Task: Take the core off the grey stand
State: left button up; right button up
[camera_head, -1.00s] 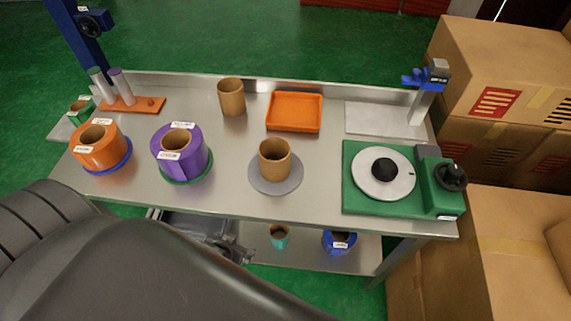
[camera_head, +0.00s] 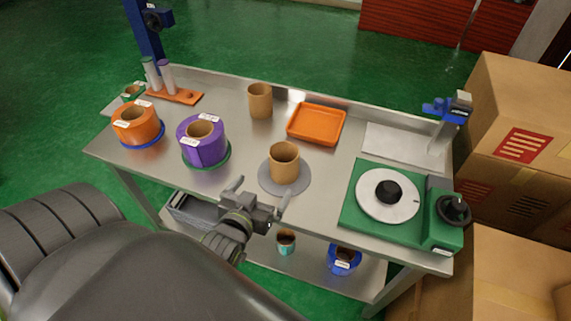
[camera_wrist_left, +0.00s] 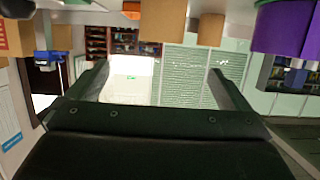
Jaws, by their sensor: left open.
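The brown cardboard core (camera_head: 284,160) stands upright on the round grey stand (camera_head: 298,184) near the table's front edge. My left gripper (camera_head: 257,192) is open and empty, just in front of the table edge, slightly left of the core and apart from it. In the left wrist view the open fingers (camera_wrist_left: 157,78) have nothing between them. That view looks upside down, and the core (camera_wrist_left: 163,22) shows at its top, beyond the fingers. My right gripper is not in view.
A second brown core (camera_head: 260,100) stands behind, beside an orange tray (camera_head: 316,124). Purple (camera_head: 204,142) and orange (camera_head: 137,126) rolls stand to the left. A green turntable device (camera_head: 350,212) is on the right. A shelf below holds a blue roll (camera_head: 343,260).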

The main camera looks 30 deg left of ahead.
aim_at(279, 164)
pick_arm(q)
jog(key=x, duration=0.6)
jog(key=p+x, duration=0.1)
jog(key=x, duration=0.4)
jog(key=shift+w+a+f, duration=0.1)
jog(key=shift+w+a, duration=0.3)
jog(key=shift+w, duration=0.3)
jog(key=shift+p+x, duration=0.6)
jog(key=shift+x, duration=1.6)
jog(key=c, duration=1.1)
jog(key=shift+o, duration=0.2)
jog(key=shift+a, duration=0.1)
